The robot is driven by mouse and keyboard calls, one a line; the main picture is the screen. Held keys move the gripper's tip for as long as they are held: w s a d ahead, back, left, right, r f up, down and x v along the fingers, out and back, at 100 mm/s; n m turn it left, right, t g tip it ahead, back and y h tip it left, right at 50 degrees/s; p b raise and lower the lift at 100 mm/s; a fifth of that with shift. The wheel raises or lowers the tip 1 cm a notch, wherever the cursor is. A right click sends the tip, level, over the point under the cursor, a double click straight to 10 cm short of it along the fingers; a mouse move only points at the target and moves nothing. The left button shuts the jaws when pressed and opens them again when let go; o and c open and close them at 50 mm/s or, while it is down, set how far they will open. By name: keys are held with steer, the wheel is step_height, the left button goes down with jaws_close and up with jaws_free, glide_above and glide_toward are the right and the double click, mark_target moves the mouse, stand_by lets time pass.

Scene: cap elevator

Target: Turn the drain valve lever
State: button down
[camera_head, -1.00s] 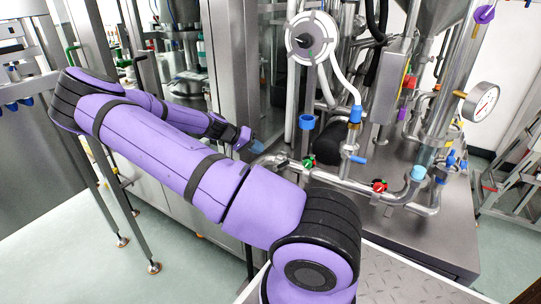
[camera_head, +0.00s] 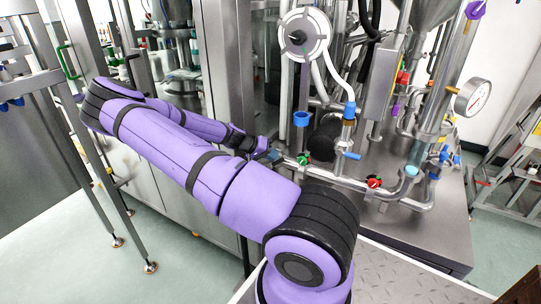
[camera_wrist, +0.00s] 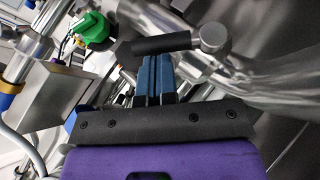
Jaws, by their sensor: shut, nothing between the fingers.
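In the wrist view, a lever with a black grip (camera_wrist: 162,45) runs sideways from a round metal hub (camera_wrist: 213,38) on a steel pipe. I take it for the drain valve lever. My gripper (camera_wrist: 155,62) has blue fingers pressed together with nothing between them. Their tips are right at the underside of the black grip in the picture; I cannot tell whether they touch it. In the head view my gripper (camera_head: 272,156) is beside the pipework at the left end of the low pipe, and the black lever cannot be made out there.
A green knob (camera_wrist: 92,30) is left of the lever in the wrist view. In the head view, a green valve knob (camera_head: 303,159), a red valve knob (camera_head: 374,182) and a blue handle (camera_head: 351,155) sit along the pipes. A steel cabinet post (camera_head: 226,100) stands behind my arm.

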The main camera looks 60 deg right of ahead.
mark_target(280, 162)
steer(key=shift+s, duration=0.15)
steer(key=shift+s+f+m+t+y, duration=0.2)
steer(key=shift+s+m+t+y, duration=0.3)
steer(key=shift+t, duration=0.6)
steer(key=shift+s+f, duration=0.1)
steer(key=shift+s, duration=0.15)
steer(key=shift+s+d+f, duration=0.1)
steer(key=shift+s+f, duration=0.05)
steer(key=shift+s, duration=0.1)
steer(key=shift+s+t, duration=0.1)
steer(key=shift+t, duration=0.2)
steer(key=t, duration=0.1)
steer(key=m+t, duration=0.1)
steer(key=shift+s+f+t, duration=0.25)
steer(key=shift+s+t, duration=0.05)
steer(key=shift+s, duration=0.05)
steer(key=shift+s+f+t, duration=0.2)
steer(key=shift+f+t, duration=0.15)
steer(key=shift+t, duration=0.25)
steer(key=shift+f, duration=0.1)
steer(key=shift+s+f, duration=0.25)
